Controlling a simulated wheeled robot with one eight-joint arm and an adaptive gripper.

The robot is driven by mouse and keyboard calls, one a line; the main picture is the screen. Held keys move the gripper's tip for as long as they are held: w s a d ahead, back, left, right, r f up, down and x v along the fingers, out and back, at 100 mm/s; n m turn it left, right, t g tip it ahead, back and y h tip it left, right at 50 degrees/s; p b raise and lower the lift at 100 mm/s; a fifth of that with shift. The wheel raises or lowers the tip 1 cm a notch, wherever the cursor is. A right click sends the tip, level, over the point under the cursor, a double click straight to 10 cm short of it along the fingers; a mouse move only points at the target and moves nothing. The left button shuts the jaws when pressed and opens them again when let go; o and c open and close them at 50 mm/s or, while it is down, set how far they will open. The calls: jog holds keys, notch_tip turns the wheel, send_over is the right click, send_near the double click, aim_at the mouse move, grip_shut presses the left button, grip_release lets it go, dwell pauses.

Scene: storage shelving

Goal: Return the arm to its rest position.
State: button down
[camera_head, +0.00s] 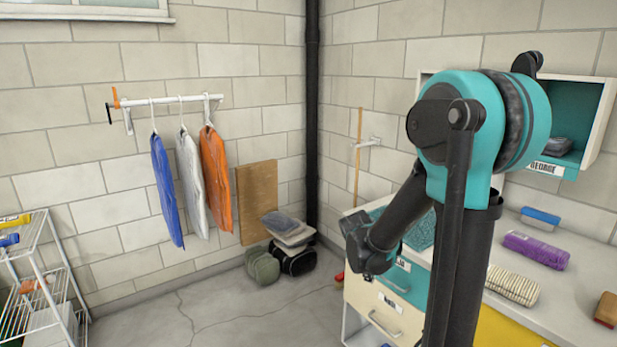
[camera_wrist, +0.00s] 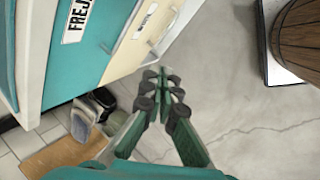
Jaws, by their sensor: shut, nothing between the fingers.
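My gripper (camera_wrist: 163,76) shows in the wrist view with its two dark green fingers drawn together at the tips and nothing between them. It is over the grey concrete floor, beside the drawer fronts. In the head view my arm stands at the right, bent at a teal joint, with its dark forearm reaching down and left in front of the drawer unit (camera_head: 402,318). The fingers cannot be made out clearly there.
A counter (camera_head: 567,285) with a purple bundle (camera_head: 536,249) is at the right, below an open wall cabinet (camera_head: 597,100). Garments hang on a wall rail (camera_head: 165,101). Bags (camera_head: 296,260) lie by the corner. A wire shelf (camera_head: 38,250) stands left. The middle floor is clear. A wooden barrel (camera_wrist: 303,38) shows in the wrist view.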

jog(key=s+m+y, duration=0.3)
jog(key=s+m, duration=0.9)
jog(key=s, duration=0.6)
jog(key=shift+f, duration=0.45)
